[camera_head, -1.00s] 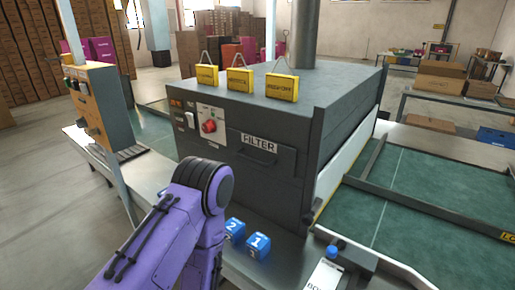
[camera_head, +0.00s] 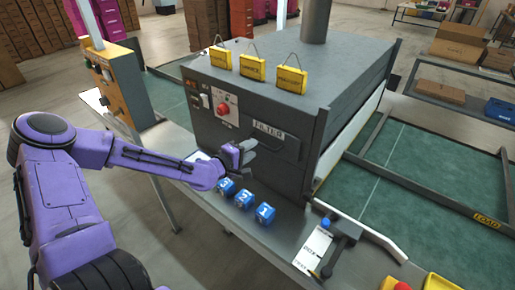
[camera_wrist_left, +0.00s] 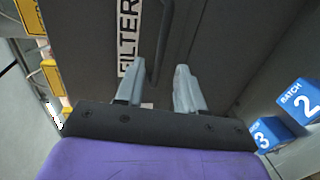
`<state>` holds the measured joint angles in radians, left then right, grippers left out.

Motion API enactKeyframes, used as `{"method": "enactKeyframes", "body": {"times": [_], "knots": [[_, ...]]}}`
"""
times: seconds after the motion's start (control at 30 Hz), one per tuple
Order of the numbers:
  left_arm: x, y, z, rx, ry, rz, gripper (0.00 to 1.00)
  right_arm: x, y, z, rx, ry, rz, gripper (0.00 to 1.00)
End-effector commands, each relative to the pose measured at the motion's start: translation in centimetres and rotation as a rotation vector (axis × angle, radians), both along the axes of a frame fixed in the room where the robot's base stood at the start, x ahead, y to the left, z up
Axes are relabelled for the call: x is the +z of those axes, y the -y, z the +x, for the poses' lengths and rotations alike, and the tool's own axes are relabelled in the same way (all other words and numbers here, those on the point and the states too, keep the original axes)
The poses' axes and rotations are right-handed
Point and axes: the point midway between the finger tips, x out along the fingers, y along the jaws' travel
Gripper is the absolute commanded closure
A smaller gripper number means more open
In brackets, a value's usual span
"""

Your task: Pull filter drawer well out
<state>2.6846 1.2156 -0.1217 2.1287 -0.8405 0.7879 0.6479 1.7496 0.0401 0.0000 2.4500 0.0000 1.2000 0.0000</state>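The filter drawer (camera_head: 262,142) is a dark panel with a white FILTER label (camera_head: 268,130) and a dark bar handle (camera_head: 272,146), set in the front of the large grey machine. It looks shut, flush with the front. My left gripper (camera_head: 250,148) is in front of the drawer at its left part, near the handle. Contact with the handle cannot be told. My right gripper is not in view.
Blue numbered batch cubes (camera_head: 244,199) stand on the grey table below the drawer. A red knob (camera_head: 223,109) is left of the drawer.

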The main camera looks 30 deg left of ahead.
Motion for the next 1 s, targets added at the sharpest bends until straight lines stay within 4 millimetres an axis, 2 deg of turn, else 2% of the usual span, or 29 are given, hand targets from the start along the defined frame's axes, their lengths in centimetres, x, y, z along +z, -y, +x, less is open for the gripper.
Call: {"method": "enactKeyframes", "body": {"times": [0.03,0.1,0.3,0.6,0.63,0.73,1.0], "knots": [[-0.8,0.1,0.7,-0.002,-0.005,0.004,0.62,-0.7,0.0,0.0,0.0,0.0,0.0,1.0],[-0.9,0.3,1.7,-0.003,-0.004,0.001,0.62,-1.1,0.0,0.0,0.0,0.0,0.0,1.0],[-0.9,0.4,3.7,-0.003,-0.002,0.003,0.62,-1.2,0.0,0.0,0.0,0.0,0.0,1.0],[-0.8,0.5,4.1,-0.003,0.0,-0.001,0.62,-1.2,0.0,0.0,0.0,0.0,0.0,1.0],[-0.8,0.5,4.1,-0.003,0.0,-0.001,0.65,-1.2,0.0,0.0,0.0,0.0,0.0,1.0],[-0.8,0.5,4.1,-0.003,0.0,-0.001,0.98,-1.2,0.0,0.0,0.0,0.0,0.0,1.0],[-0.9,0.7,4.2,-0.006,0.0,0.0,1.0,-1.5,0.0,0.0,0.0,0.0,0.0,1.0]]}}
